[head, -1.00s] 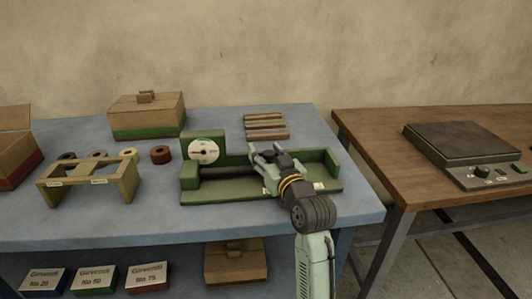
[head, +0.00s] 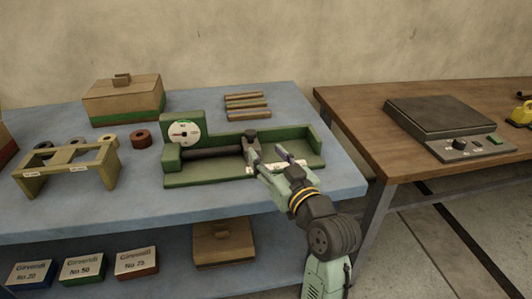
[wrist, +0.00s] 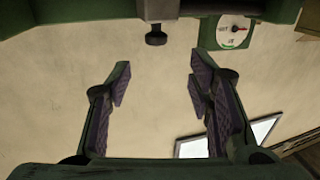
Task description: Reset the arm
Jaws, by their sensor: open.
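My gripper (head: 268,158) is open and empty. In the head view it is at the front of the green bench device (head: 222,174), which has a white dial (head: 184,132) and a dark horizontal bar (head: 212,152). In the wrist view the two fingers of my gripper (wrist: 158,85) stand wide apart with nothing between them. Part of the green device (wrist: 95,12) runs along the top there, with a dark knob (wrist: 156,36) and the dial (wrist: 236,30). In the head view the gripper hides a small part of the device's front.
A tan stand (head: 68,168), a brown ring (head: 141,139) and a lidded box (head: 123,101) are on the blue table (head: 200,210) to the left. Several wooden strips (head: 247,107) lie behind the device. A brown table (head: 350,112) at right bears a dark flat-topped unit (head: 440,116).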

